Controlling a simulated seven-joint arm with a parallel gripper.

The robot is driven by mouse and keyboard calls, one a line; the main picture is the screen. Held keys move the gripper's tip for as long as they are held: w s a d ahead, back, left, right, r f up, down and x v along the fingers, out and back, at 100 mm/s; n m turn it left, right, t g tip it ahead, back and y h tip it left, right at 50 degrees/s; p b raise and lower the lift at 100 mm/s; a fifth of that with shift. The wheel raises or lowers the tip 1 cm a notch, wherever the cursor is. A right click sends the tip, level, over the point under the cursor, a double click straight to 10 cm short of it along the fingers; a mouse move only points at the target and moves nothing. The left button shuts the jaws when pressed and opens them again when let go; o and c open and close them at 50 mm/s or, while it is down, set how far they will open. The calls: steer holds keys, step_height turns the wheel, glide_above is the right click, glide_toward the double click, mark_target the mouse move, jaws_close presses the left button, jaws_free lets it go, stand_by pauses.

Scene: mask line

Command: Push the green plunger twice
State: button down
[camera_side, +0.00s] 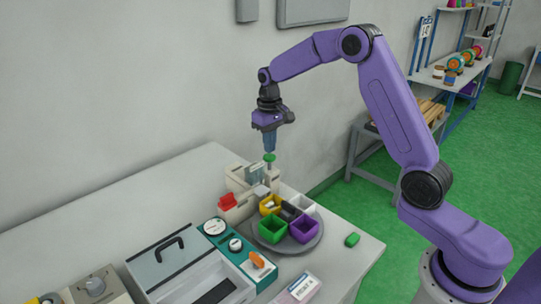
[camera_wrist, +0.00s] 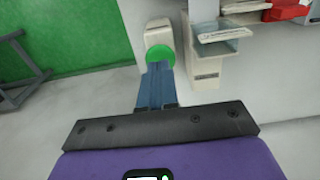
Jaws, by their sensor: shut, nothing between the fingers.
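The green plunger (camera_side: 269,158) is a round green cap on top of a beige dispenser (camera_side: 240,178) at the back of the table. In the wrist view the green plunger (camera_wrist: 160,54) shows just beyond my fingertips. My gripper (camera_side: 269,149) is shut and empty, pointing down right above the plunger. In the wrist view my gripper (camera_wrist: 157,68) partly covers the near edge of the cap. I cannot tell whether the fingertips touch it.
In front of the dispenser is a round grey tray (camera_side: 262,243) with yellow, green, purple and white bins. A red piece (camera_side: 228,201) sits beside it.

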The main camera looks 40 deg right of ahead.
steer(key=shift+r, duration=0.15)
steer(key=shift+r, duration=2.4)
steer(key=shift+a, duration=0.1)
steer(key=s+a+r+n, duration=0.1)
steer(key=s+a+n, duration=0.2)
steer(key=s+a, duration=0.45)
steer(key=s+a+r+n, duration=0.1)
steer(key=s+a+n, duration=0.25)
steer(key=s, duration=0.65)
steer(key=s+d+f+n, duration=0.1)
steer(key=s+n, duration=0.2)
steer(key=s, duration=0.8)
steer(key=s+d+f+n, duration=0.2)
steer(key=s+n, duration=0.1)
steer(key=s, duration=0.8)
